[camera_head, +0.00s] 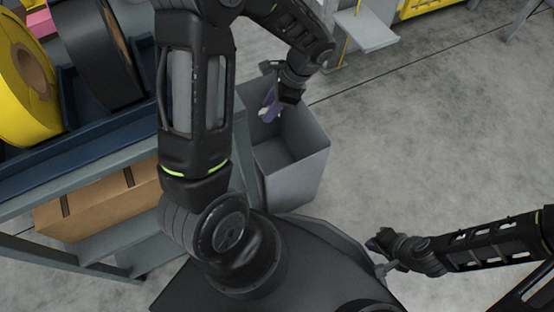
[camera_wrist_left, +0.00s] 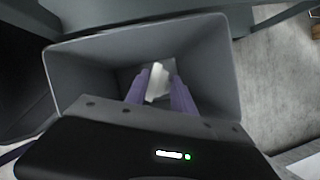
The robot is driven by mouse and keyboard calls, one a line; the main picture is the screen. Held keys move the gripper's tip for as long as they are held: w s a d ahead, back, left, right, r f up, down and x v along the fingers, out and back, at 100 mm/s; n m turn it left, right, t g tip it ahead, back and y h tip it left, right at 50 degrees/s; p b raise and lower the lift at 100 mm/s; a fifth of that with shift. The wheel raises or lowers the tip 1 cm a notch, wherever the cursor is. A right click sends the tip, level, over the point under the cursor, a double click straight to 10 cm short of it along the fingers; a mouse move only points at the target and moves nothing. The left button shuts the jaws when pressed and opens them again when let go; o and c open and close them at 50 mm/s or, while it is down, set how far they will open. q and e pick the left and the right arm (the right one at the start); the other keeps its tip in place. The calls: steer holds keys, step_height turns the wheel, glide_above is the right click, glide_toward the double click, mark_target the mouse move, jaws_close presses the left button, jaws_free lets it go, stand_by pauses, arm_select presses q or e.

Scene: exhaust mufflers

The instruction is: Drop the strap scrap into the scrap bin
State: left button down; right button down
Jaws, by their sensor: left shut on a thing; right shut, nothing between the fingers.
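The scrap bin (camera_head: 312,160) is a grey open-topped box standing on the floor beside the rack. My left gripper (camera_head: 270,108) hangs over its opening, pointing down. In the left wrist view the purple fingers (camera_wrist_left: 160,88) are shut on a small whitish piece, the strap scrap (camera_wrist_left: 157,80). The scrap is held above the inside of the bin, whose rim (camera_wrist_left: 140,33) surrounds it in that view. My right gripper (camera_head: 380,262) is low at the right beside my base, shut and empty.
A rack with a blue shelf (camera_head: 100,147) holds a yellow reel (camera_head: 25,80) and a black reel (camera_head: 100,50). A cardboard box (camera_head: 100,208) sits on its lower shelf. Grey floor (camera_head: 430,120) to the right of the bin is clear.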

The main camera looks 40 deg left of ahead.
arm_select(q)
steer(key=c, duration=1)
jaws_free()
steer(key=shift+r, duration=0.1)
steer(key=p+v, duration=0.3)
steer(key=v, duration=0.4)
steer(key=shift+r, duration=0.3)
steer(key=shift+w+d, duration=0.1)
